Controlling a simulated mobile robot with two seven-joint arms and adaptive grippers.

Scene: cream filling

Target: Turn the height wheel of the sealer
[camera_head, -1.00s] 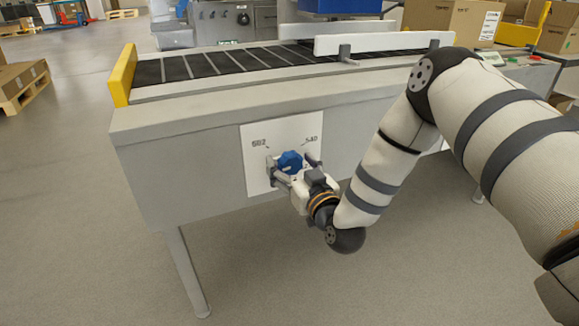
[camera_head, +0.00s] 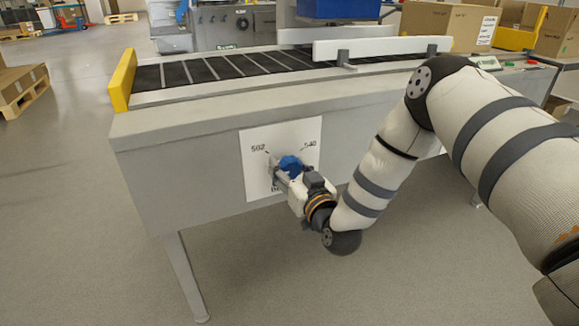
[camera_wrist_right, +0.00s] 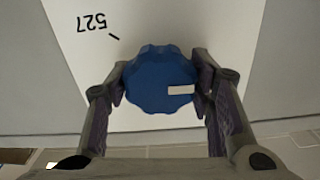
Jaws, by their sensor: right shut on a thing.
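The blue scalloped height wheel (camera_head: 290,162) sits on a white marked plate (camera_head: 257,178) on the front panel of the sealer (camera_head: 190,165). In the right wrist view the wheel (camera_wrist_right: 158,72) shows a pale rectangular mark at its lower right. The number 527 is on the plate (camera_wrist_right: 150,25) at the wheel's upper left. My right gripper (camera_head: 284,173) is at the wheel; in the wrist view its two fingers (camera_wrist_right: 162,85) press on the wheel's left and right sides. It partly hides the wheel and lower plate in the head view. My left gripper is not in view.
A belt (camera_head: 220,68) with a yellow end piece (camera_head: 123,80) and white side guides (camera_head: 380,47) runs along the sealer's top. Cardboard boxes (camera_head: 440,24) stand at the back right. A sealer leg (camera_head: 186,275) stands below the panel; the floor in front is clear.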

